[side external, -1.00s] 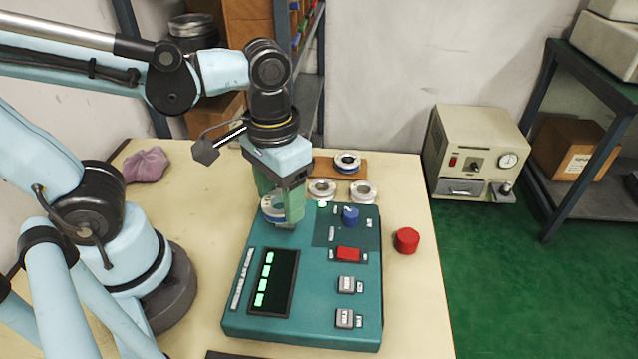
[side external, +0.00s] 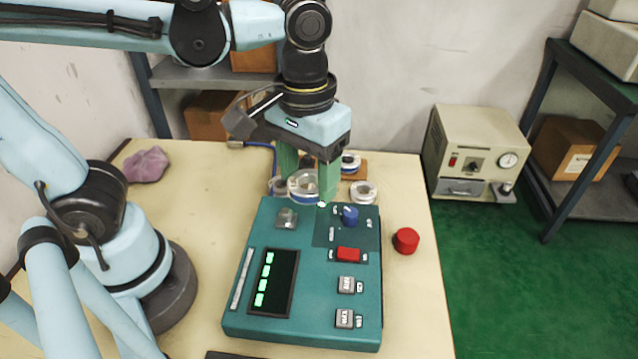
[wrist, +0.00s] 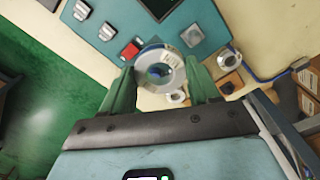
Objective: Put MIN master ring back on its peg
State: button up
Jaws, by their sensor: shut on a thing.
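My gripper (side external: 308,192) is shut on a pale metal ring with a blue band (side external: 303,186), held above the table just behind the teal gauge box. In the wrist view the held ring (wrist: 160,57) sits between the two green fingers, its hole facing the camera. Its lettering is too small to read. I cannot make out a free peg. A plain metal ring (side external: 364,192) lies in front of the board; another ring (wrist: 230,58) shows in the wrist view.
The teal gauge box (side external: 235,318) has a bare grey seat (side external: 286,217), a blue knob (side external: 350,215) and several buttons. A red cylinder (side external: 406,240) stands right of it. A blue cable (side external: 262,145) runs behind my gripper.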

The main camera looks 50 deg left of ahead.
jog(key=w+a+f+n, duration=0.2)
jog(key=w+a, duration=0.6)
jog(key=w, duration=0.1)
jog(key=n, duration=0.2)
send_over(307, 156)
notch_tip(307, 156, down, 5)
jog(key=shift+r, duration=0.1)
jog(key=shift+a+f, duration=0.1)
jog(key=shift+f, duration=1.95)
jog(key=shift+f, duration=1.7)
jog(key=o, duration=1.3)
jog(key=shift+r, duration=3.75)
